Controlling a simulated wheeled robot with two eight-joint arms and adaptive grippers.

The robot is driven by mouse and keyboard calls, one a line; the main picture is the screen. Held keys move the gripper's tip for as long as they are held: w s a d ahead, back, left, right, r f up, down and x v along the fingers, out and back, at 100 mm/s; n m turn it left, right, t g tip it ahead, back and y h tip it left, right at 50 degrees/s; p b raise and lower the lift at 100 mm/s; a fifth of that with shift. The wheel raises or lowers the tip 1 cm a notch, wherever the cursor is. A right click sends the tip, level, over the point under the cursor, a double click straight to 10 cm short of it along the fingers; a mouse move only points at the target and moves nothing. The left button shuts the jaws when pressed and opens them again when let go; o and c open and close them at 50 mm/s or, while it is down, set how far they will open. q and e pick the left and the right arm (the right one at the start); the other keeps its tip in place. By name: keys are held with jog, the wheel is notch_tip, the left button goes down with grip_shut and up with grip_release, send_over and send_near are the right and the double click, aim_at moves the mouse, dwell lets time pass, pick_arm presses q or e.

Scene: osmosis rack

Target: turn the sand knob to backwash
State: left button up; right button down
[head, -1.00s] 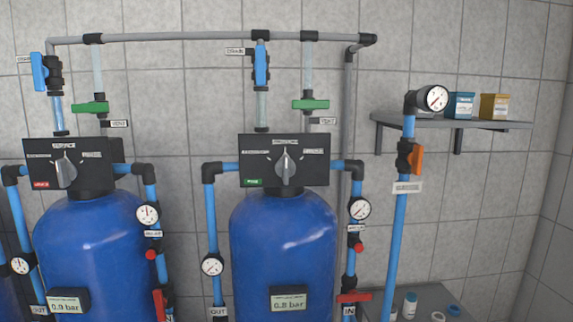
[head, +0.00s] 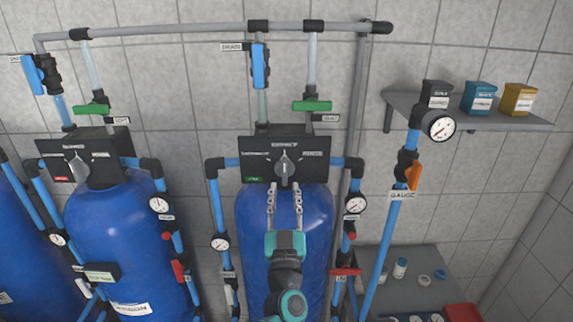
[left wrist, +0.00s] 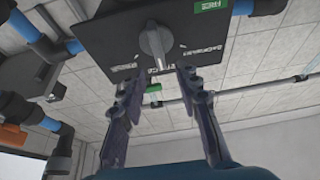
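A grey knob (head: 284,167) sits on the black control head (head: 254,146) of the middle blue tank (head: 250,215). Its grip bar stands about vertical, and the lettering around it is too small to read surely. My left gripper (head: 284,190) is just below the knob in the head view, in front of the tank. In the left wrist view the knob (left wrist: 152,42) lies beyond the fingertips of the gripper (left wrist: 160,80). The two fingers are apart with nothing between them, and I see no contact with the knob. My right gripper is not in view.
Another tank (head: 110,225) with a similar knob (head: 77,167) stands at left. Blue pipes with gauges (head: 355,204) and a red valve handle (head: 345,271) flank the middle tank. A wall shelf (head: 470,119) holds small boxes. A grey bench (head: 440,270) stands at lower right.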

aim_at(285, 171)
pick_arm(q)
jog(key=p+x, duration=0.1)
jog(key=x, duration=0.5)
jog(key=shift+w, duration=0.15)
grip_shut()
